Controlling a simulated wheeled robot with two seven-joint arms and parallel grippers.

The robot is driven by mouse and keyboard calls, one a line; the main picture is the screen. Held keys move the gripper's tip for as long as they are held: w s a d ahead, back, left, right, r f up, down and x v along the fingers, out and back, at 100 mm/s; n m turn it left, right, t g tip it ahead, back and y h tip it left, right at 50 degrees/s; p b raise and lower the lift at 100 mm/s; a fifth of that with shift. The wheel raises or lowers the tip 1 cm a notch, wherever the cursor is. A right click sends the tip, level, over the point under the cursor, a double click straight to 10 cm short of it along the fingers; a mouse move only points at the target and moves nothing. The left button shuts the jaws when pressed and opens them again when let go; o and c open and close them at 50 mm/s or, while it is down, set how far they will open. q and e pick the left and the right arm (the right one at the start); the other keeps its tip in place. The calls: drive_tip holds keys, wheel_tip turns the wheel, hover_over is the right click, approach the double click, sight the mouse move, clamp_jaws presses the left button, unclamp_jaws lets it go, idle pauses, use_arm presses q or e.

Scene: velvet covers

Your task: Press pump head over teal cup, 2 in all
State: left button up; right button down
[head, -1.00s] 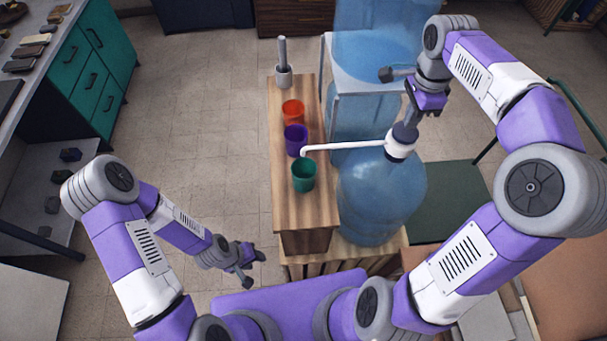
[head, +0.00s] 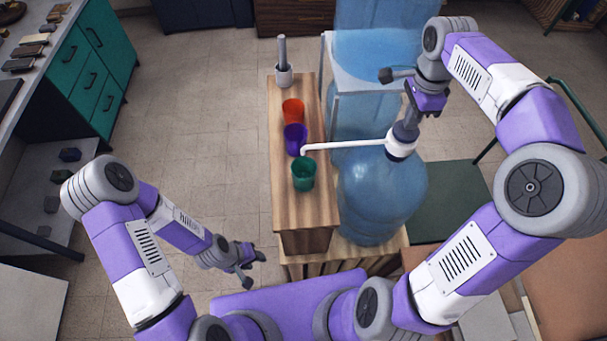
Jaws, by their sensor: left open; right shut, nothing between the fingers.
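The teal cup (head: 303,176) stands upright on the wooden bench, under the tip of the white spout (head: 345,146). What is in the cup is too small to tell. The spout runs left from the white collar of the pump on a big blue water bottle (head: 380,195). The grey pump head (head: 404,132) stands above the collar. My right gripper (head: 411,110) is shut and empty, pointing down at the top of the pump head; whether it touches is hard to tell. My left gripper (head: 249,266) is open and empty, low and left of the bench.
A purple cup (head: 295,139) and an orange cup (head: 293,111) stand behind the teal cup on the wooden bench (head: 310,212). A grey holder (head: 283,76) with an upright rod is at its far end. Another blue bottle stands in a frame behind. Floor on the left is clear.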

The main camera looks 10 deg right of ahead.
drive_tip(key=shift+f+b, duration=0.6)
drive_tip(key=shift+f, duration=0.4)
drive_tip(key=shift+r, duration=0.2)
drive_tip(key=shift+r+p, duration=1.2)
drive_tip(key=shift+p, duration=0.05)
drive_tip(key=shift+f, duration=0.15)
